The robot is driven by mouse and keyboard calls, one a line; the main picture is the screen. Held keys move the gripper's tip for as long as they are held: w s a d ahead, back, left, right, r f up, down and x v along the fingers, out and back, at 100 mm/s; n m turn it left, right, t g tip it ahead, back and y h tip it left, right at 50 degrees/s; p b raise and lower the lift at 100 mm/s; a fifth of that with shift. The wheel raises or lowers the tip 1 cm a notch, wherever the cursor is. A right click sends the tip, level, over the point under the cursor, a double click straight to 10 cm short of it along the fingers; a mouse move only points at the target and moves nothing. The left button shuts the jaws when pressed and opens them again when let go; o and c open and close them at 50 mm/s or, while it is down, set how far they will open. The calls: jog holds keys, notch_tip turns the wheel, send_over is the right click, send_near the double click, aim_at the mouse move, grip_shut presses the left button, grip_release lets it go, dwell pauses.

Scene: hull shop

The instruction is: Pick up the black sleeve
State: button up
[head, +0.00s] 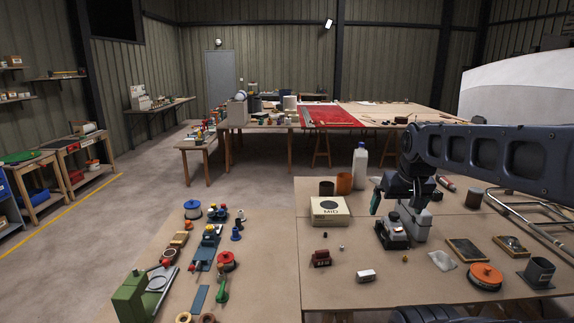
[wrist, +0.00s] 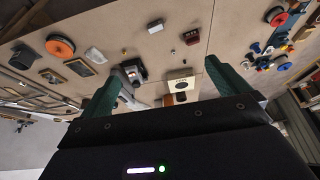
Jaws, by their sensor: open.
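Two dark pieces could be the black sleeve, and I cannot tell which. One is a dark upright cylinder (head: 473,199) at the back right of the right-hand table in the head view. The other is a dark grey hollow cylinder on a flat square base (head: 538,274), near that table's right front; it also shows at the left of the wrist view (wrist: 21,58). My gripper (head: 378,204) is above the table, left of both. Its green fingers stand apart in the wrist view (wrist: 162,70), with nothing held between them.
The table (head: 340,283) also carries a cream MID box (head: 330,217), a brown cup (head: 327,188), an orange-brown cup (head: 344,183), a white bottle (head: 360,166), a grey machine (head: 393,231) below my gripper and an orange spool (head: 486,275). Metal tubing (head: 530,212) lies along the right.

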jog(key=shift+c, duration=0.4)
jog(key=c, duration=1.2)
